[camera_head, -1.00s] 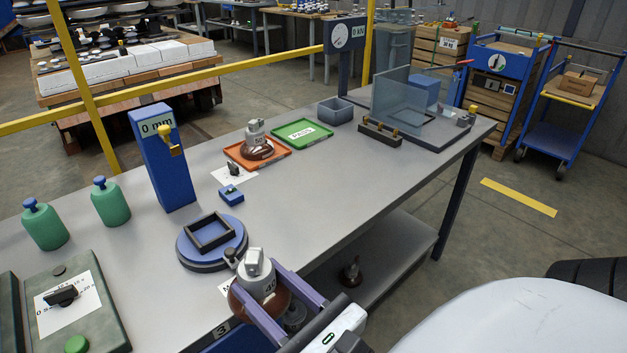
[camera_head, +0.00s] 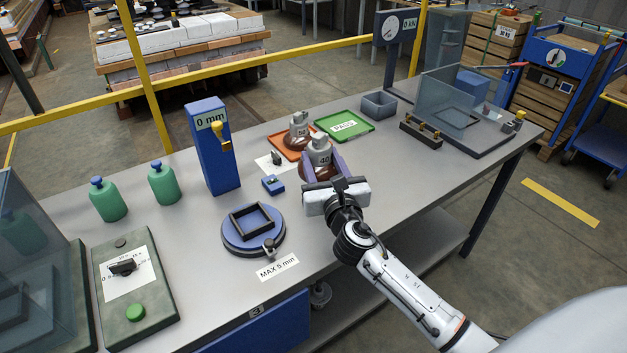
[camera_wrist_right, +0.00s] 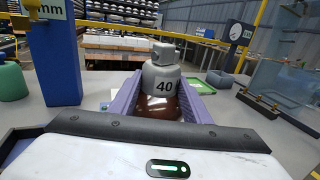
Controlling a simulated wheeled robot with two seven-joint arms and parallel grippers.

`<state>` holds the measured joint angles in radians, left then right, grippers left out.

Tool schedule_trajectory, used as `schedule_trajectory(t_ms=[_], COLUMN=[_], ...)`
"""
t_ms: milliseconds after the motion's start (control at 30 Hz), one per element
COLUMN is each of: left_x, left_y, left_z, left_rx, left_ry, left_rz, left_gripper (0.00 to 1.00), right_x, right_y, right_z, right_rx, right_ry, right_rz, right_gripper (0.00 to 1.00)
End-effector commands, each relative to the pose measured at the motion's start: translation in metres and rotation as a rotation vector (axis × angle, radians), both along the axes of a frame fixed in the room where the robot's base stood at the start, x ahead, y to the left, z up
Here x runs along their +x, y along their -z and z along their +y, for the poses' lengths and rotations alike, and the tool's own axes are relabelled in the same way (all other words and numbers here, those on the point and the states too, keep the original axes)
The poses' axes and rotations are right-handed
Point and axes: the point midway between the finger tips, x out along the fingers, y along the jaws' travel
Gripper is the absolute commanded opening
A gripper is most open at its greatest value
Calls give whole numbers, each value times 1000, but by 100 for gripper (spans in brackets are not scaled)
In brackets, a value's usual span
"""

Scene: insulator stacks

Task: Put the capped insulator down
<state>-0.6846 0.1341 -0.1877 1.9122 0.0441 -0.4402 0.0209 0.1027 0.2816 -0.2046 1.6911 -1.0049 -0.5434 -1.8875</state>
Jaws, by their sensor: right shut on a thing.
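The capped insulator (camera_head: 319,154) has a grey metal cap marked 40 above a brown glossy disc. My right gripper (camera_head: 322,172) is shut on its brown part, with a purple finger on each side. In the right wrist view the insulator (camera_wrist_right: 163,80) stands upright between the fingers (camera_wrist_right: 160,100). It is over the table (camera_head: 350,215), in front of the orange tray; I cannot tell whether it touches the table. Another capped insulator (camera_head: 299,126) stands on the orange tray (camera_head: 278,143). The green PASS tray (camera_head: 359,119) lies to its right and looks empty. My left gripper is not in view.
A blue gauge post (camera_head: 214,160) reading 0 mm and a round blue turntable (camera_head: 243,245) stand left of my arm. A small blue block (camera_head: 272,184) is close by. A grey bin (camera_head: 379,104) and a clear screen (camera_head: 447,97) stand on the right. The table's front right is clear.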

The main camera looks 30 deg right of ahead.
Motion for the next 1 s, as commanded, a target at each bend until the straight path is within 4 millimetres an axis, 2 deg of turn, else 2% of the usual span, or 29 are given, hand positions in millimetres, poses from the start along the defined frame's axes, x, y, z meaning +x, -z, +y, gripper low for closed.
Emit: schedule_trajectory(t_ms=[33, 133, 400, 633, 833, 1000], left_x=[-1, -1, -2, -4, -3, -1], left_y=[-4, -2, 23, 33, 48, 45], left_z=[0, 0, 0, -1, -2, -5], left_rx=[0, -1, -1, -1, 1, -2], left_ry=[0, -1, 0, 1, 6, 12], left_rz=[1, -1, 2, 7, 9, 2], left_gripper=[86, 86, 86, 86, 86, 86], right_x=[8, 14, 16, 16, 16, 16], right_y=[-12, -9, 36, 53, 80, 86], right_z=[-5, -10, -11, -11, -11, -11], right_rx=[0, 5, 8, 7, 7, 7], right_ry=[9, 21, 25, 24, 25, 24], right_rz=[-10, -8, -6, -8, -7, -9], right_gripper=[0, 0, 0, 0, 0, 0])
